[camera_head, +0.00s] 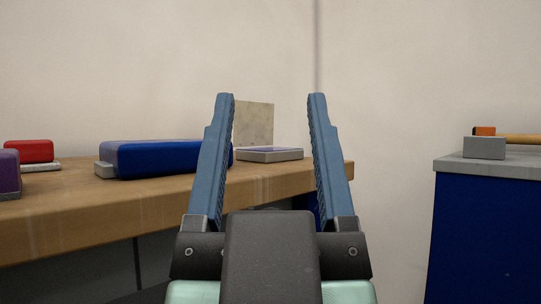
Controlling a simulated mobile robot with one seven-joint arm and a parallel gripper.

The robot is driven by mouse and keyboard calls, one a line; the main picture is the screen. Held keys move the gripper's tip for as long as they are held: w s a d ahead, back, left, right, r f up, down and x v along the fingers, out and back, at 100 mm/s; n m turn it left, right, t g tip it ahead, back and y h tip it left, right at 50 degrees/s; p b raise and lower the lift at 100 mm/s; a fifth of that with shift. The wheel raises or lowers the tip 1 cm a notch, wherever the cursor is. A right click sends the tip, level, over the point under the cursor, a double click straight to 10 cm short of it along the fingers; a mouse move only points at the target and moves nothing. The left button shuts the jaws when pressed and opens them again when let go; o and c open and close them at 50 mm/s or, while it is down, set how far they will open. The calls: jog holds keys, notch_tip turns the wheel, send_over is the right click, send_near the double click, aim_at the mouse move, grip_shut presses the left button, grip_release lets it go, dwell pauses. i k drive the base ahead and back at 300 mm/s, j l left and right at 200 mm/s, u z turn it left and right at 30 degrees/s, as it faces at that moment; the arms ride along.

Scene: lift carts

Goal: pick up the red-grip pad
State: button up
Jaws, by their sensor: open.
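A red block-shaped grip (28,151) sits on a thin grey base at the far left of the wooden bench, in the head view. This looks like the red-grip pad. A purple-topped piece in front hides part of its base. My gripper (271,98) is open and empty, with its two blue fingers pointing up and forward in the middle of the view. It is well to the right of the red grip and apart from it.
A long blue block with a grey end (160,160) and a purple piece (8,172) stand on the wooden bench (100,212). A flat grey box (270,155) and an upright panel (254,123) are behind my fingers. A blue cabinet (490,240) bearing a grey block (484,148) stands right.

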aim_at(36, 156)
jog(key=u, duration=1)
